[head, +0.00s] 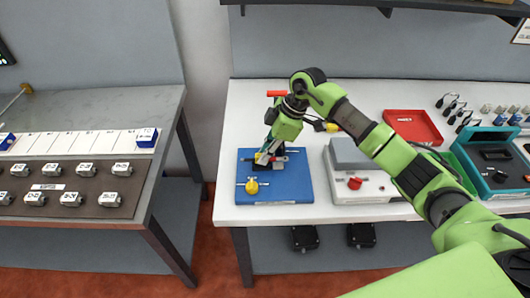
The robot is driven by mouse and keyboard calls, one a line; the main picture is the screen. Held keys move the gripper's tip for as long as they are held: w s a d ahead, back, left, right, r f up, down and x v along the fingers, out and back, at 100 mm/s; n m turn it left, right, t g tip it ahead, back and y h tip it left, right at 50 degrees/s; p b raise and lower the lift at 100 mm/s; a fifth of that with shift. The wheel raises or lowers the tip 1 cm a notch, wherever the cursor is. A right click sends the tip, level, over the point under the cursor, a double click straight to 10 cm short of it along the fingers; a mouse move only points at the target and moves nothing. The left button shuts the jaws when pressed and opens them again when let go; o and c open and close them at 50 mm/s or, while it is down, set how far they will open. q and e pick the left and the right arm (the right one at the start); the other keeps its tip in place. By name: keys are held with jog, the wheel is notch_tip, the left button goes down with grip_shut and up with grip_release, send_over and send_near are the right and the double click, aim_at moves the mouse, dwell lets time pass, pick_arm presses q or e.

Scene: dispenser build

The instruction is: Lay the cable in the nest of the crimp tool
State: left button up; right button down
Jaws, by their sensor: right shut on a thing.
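The crimp tool has a blue base plate (304,190) on the white table, with a dark upright body and a red handle (277,93) raised at the top. A yellow round part (252,187) sits on the front of the plate. My right gripper (266,157) is low over the middle of the plate, at the tool's body. It is shut on the cable, which is mostly hidden by the fingers. I cannot tell whether the cable touches the nest. My left gripper is not in view.
A grey-white device (368,186) with a red knob stands right of the tool. Beyond it are a red tray (412,126), a teal device (490,182) and several black leads (452,103). A second table (148,192) with labelled blocks stands left, across a gap.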

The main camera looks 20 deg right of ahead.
jog(key=shift+p, duration=0.65)
dwell(0.9)
jog(key=shift+f, duration=0.65)
dwell(0.5)
dwell(1.1)
jog(key=shift+s+f, duration=0.2)
jog(key=shift+f, duration=0.3)
dwell(1.0)
jog(key=c, duration=2)
grip_release()
jog(key=o, duration=0.5)
jog(key=shift+f, duration=0.1)
jog(key=shift+o, duration=0.2)
jog(key=shift+w, duration=0.1)
